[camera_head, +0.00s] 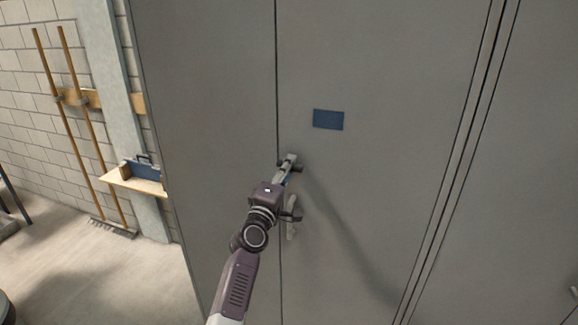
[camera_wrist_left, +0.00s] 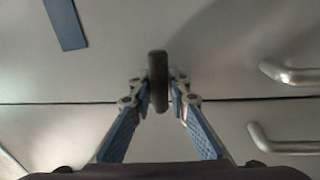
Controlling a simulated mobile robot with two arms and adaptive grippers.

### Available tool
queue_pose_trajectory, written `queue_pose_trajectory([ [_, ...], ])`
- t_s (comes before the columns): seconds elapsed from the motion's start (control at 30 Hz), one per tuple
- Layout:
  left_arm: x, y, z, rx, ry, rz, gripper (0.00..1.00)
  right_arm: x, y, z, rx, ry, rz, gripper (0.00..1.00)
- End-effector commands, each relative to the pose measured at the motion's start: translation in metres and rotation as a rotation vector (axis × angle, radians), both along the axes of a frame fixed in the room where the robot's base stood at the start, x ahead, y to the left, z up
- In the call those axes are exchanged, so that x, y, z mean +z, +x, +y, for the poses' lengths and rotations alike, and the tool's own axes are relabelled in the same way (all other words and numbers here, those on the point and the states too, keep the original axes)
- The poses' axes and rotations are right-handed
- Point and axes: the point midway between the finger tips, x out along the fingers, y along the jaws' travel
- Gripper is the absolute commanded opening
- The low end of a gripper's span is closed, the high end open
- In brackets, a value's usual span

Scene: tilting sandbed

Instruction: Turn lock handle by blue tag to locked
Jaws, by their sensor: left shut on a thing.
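A blue tag (camera_head: 328,119) is on the grey cabinet door (camera_head: 400,80); it also shows in the left wrist view (camera_wrist_left: 66,22). My left gripper (camera_head: 288,167) is at the door seam, below and left of the tag. In the left wrist view, my left gripper (camera_wrist_left: 160,100) is shut on the dark lock handle (camera_wrist_left: 157,72), one finger on each side. The handle lies crosswise to the door seam there. In the head view the gripper hides most of it. My right gripper is not in view.
Two silver pull handles (camera_wrist_left: 290,75) (camera_wrist_left: 285,146) stand out from the doors beside the left gripper, below the lock handle. A small wooden shelf (camera_head: 135,182) and brooms (camera_head: 75,120) are at the wall on the left. Bare floor lies left of the cabinet.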

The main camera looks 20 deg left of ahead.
Motion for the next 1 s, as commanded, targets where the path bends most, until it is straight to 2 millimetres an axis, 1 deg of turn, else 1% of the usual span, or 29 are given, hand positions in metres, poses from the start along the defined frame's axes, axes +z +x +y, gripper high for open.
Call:
queue_pose_trajectory([
  [0.1, -0.0003, -0.0001, -0.0009, -0.001, -0.054, 0.003, 0.00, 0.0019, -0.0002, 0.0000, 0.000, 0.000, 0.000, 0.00],
  [0.3, -0.0008, -0.0001, -0.0002, 0.000, -0.104, 0.005, 0.00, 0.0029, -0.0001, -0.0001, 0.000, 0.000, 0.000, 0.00],
  [0.8, -0.0009, 0.0000, -0.0001, 0.000, -0.120, 0.005, 0.00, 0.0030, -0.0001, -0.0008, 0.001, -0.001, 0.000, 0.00],
  [0.83, -0.0009, 0.0000, -0.0001, 0.000, -0.120, 0.005, 0.18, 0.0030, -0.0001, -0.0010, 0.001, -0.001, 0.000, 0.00],
  [0.97, -0.0008, 0.0000, -0.0001, 0.000, -0.119, 0.005, 0.33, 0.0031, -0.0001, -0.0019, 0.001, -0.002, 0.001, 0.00],
  [1.0, -0.0008, 0.0000, -0.0001, 0.000, -0.118, 0.005, 0.34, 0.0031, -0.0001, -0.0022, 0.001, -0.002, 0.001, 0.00],
])
